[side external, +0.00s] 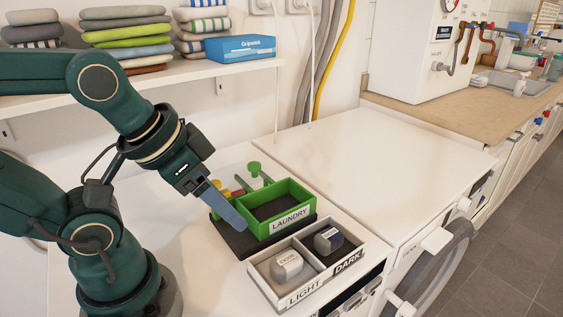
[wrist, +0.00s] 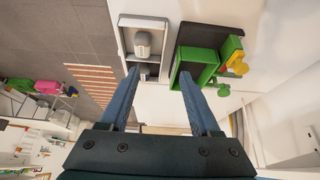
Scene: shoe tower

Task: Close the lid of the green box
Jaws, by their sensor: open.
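The green box (side external: 290,218) with a "LAUNDRY" label stands on a dark base (side external: 238,241), its top open and its dark inside showing. Behind it are a green round knob (side external: 254,168) and green pieces, partly hidden; I cannot tell clearly which part is the lid. In the wrist view the green box (wrist: 208,56) shows beside a green part with a yellow knob (wrist: 238,66). My gripper (wrist: 160,77) is open and empty. In the side view its blue finger (side external: 224,206) reaches down in front of the box's left side; contact cannot be told.
A white two-part tray (side external: 326,277) marked LIGHT and DARK stands in front of the box, with a light roll (side external: 286,265) and a dark roll (side external: 328,240). A shelf (side external: 180,74) with folded cloths is above at the back. The white top (side external: 370,150) to the right is clear.

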